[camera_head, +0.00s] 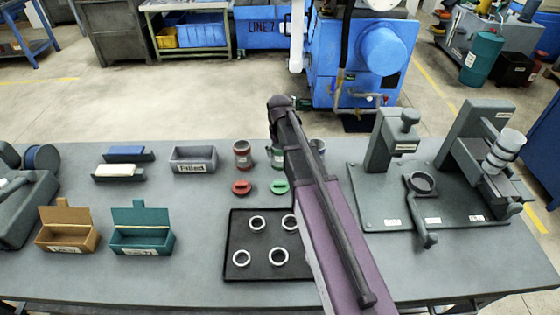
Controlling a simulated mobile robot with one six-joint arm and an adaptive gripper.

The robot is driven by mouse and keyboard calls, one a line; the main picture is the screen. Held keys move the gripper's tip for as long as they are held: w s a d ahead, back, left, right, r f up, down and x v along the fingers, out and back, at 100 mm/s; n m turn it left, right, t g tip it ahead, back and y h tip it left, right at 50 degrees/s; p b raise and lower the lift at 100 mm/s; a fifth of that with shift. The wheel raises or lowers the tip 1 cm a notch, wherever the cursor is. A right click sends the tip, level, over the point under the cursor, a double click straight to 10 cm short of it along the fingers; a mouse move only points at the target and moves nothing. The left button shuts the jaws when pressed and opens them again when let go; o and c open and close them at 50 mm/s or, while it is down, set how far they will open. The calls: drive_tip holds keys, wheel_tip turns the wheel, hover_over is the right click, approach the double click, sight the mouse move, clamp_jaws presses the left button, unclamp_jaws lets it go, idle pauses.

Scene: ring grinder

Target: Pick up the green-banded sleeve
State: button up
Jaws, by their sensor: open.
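The green-banded sleeve (277,158) stands upright near the middle of the grey bench. It is a small grey cylinder with a green band, and my arm hides its right side. A red-banded cylinder (242,154) stands to its left, and another grey cylinder (318,146) shows partly to its right, behind my arm. A green knobbed disc (279,187) lies just in front of the sleeve. My arm reaches up from the bottom edge, right of the sleeve in the picture. I cannot make out my gripper's fingers.
A red disc (241,187) lies beside the green one. A black tray (236,215) in front holds several pale rings. A fixture plate (380,212) is on the right, and a grey "Filled" bin (193,159) on the left. The bench is clear between the bin and the red cylinder.

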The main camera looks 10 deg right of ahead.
drive_tip(key=shift+f, duration=0.2)
idle(0.5)
drive_tip(key=c, duration=0.9)
